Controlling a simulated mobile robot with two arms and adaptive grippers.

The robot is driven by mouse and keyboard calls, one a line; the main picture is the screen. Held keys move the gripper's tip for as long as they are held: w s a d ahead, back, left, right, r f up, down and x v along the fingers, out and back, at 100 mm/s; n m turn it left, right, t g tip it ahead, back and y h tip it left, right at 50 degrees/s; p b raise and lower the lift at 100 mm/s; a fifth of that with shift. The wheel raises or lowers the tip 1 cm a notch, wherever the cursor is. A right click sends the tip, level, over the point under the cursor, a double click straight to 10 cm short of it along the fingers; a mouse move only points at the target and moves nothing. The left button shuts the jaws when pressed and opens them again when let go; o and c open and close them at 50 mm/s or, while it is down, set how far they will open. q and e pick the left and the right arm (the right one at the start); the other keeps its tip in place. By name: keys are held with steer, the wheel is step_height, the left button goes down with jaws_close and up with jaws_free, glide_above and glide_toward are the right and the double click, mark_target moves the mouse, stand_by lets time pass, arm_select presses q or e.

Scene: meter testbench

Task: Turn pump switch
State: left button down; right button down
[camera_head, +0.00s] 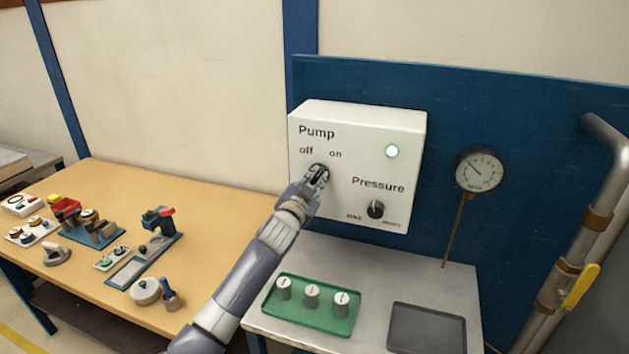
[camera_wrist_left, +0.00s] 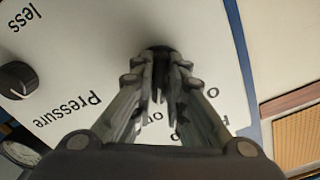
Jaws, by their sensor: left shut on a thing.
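The white control box (camera_head: 352,125) is mounted on the blue panel. It bears the labels "Pump", "off" and "on", and a green-lit lamp (camera_head: 392,151). My left gripper (camera_head: 319,174) is at the pump switch, just below the "off" and "on" labels, and is shut on it. My fingers hide most of the switch in the head view. In the left wrist view, a dark part of the pump switch (camera_wrist_left: 160,49) shows at the tips of my fingers (camera_wrist_left: 165,75). Its exact setting is hidden. My right gripper is not in view.
The pressure knob (camera_head: 375,209) sits at the box's lower right. A gauge (camera_head: 480,170) stands right of the box. Below are a green tray (camera_head: 318,322) with three weights and an empty grey tray (camera_head: 427,329). A wooden table (camera_head: 200,195) with tools is at left.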

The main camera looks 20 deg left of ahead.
arm_select(q)
steer(key=c, duration=1.6)
jaws_free()
steer(key=shift+s, duration=0.1)
steer(key=s, duration=1.1)
steer(key=shift+s+a, duration=0.25)
steer(key=shift+s, duration=0.15)
steer(key=shift+f, duration=0.1)
